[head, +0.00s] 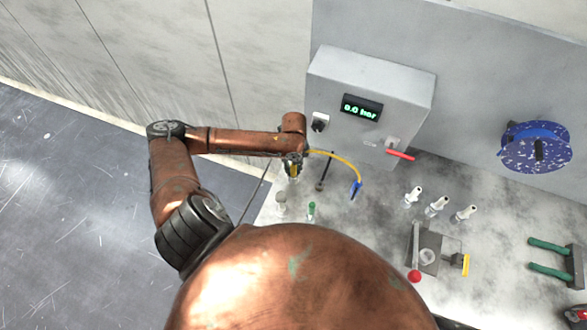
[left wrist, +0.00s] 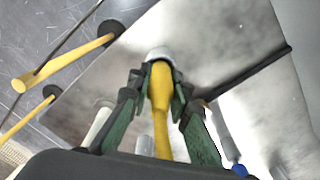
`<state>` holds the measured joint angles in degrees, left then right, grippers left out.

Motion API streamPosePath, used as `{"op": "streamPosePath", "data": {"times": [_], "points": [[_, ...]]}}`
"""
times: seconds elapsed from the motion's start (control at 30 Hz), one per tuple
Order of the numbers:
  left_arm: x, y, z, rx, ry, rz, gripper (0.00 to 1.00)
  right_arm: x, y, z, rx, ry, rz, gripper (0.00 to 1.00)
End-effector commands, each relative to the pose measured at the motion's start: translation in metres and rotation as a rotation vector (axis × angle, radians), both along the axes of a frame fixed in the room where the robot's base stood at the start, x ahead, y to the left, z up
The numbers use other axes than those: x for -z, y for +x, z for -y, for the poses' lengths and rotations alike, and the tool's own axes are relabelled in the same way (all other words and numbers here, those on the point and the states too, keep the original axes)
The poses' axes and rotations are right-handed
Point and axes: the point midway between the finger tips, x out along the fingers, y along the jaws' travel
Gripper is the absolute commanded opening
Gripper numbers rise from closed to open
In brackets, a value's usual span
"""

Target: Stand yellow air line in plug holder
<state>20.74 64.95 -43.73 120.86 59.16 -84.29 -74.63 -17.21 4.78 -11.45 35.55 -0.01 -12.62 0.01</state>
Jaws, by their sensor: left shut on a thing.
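The yellow air line (head: 340,158) arcs from my left gripper (head: 293,163) to a blue fitting (head: 356,188) on the right. In the left wrist view, the green-padded fingers of the left gripper (left wrist: 157,82) are shut around the yellow line (left wrist: 160,110), whose end has a pale grey ring (left wrist: 158,54). The gripper is above the bench's left end, near a pale upright post (head: 281,204) and a green-topped piece (head: 311,210). I cannot tell which piece is the plug holder. My right gripper is not in view.
A grey box with a green display (head: 362,107) and red lever (head: 400,154) stands behind. Several white-tipped fittings (head: 437,205), a red-knobbed clamp (head: 428,250) and green-handled pliers (head: 548,272) are to the right. A thin dark rod (head: 326,172) stands close to the gripper.

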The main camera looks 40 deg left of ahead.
Motion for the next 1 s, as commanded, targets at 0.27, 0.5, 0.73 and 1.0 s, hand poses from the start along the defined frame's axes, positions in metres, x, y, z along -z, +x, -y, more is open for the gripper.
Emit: {"op": "streamPosePath", "data": {"times": [0.27,0.5,0.73,1.0], "points": [[0.003,0.000,0.000,0.000,-0.001,-0.001,0.26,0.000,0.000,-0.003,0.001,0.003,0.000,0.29],[0.002,0.000,0.000,0.000,0.000,0.000,0.35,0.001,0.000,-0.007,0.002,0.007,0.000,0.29],[-0.001,0.000,0.000,0.000,0.001,0.001,0.35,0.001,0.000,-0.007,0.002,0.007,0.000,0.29],[-0.045,0.002,-0.001,0.001,0.002,0.004,0.35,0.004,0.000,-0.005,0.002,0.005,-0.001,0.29]]}}
